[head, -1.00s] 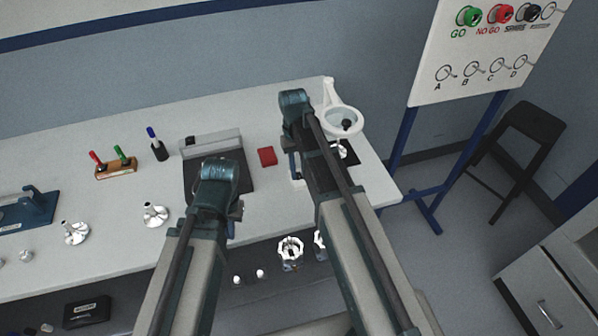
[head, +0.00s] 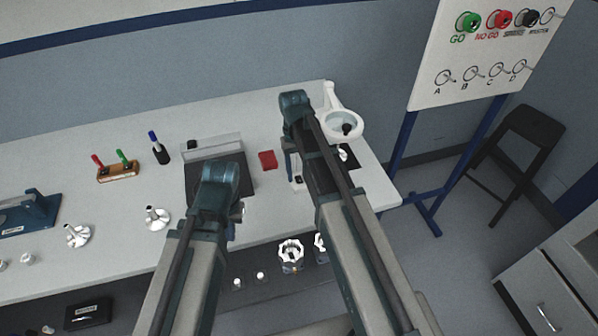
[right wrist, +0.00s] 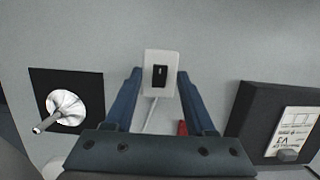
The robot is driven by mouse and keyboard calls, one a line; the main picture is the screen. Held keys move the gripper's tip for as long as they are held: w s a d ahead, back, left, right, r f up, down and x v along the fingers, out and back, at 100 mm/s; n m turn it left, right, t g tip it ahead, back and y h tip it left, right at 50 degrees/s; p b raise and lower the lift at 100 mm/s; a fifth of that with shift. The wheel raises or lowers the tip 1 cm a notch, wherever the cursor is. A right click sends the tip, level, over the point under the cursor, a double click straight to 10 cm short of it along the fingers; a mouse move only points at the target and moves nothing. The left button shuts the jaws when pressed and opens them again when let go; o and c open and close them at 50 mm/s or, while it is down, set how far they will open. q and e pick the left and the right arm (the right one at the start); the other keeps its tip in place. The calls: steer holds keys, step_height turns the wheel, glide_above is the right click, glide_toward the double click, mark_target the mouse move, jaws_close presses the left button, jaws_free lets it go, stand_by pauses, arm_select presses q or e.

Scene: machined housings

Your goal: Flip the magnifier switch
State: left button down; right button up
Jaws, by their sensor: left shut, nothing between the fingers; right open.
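The magnifier (head: 343,122) is a round lens in a white ring on a white arm at the bench's right end. Its switch is a small white box with a black rocker (right wrist: 160,76) and a white cord. In the head view the switch (head: 298,181) is partly hidden by my right arm. My right gripper (right wrist: 158,88) is open, its two blue fingers on either side of the switch box in the right wrist view. I cannot tell whether they touch it. My left gripper (head: 238,211) is shut and empty, mostly hidden behind its wrist, over the bench's front.
A black mat with a silver part (right wrist: 66,103) lies beside the switch. A red block (head: 267,160) and a dark plate with a grey block (head: 212,145) stand left of it. Silver parts (head: 157,218) and a pen holder (head: 118,173) are further left.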

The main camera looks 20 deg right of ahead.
steer(key=p+v, duration=1.2)
steer(key=v, duration=0.1)
steer(key=shift+f, duration=0.1)
steer(key=s+a+f+n+t+b, duration=0.1)
steer(key=s+a+f+b, duration=0.1)
steer(key=s+a, duration=0.3)
steer(key=s+a+f+n+t+h+b, duration=0.1)
steer(key=s+a, duration=0.4)
steer(key=s, duration=0.8)
steer(key=shift+a+f+n+b, duration=0.2)
steer(key=shift+f+n+b, duration=0.2)
steer(key=shift+f+n, duration=0.25)
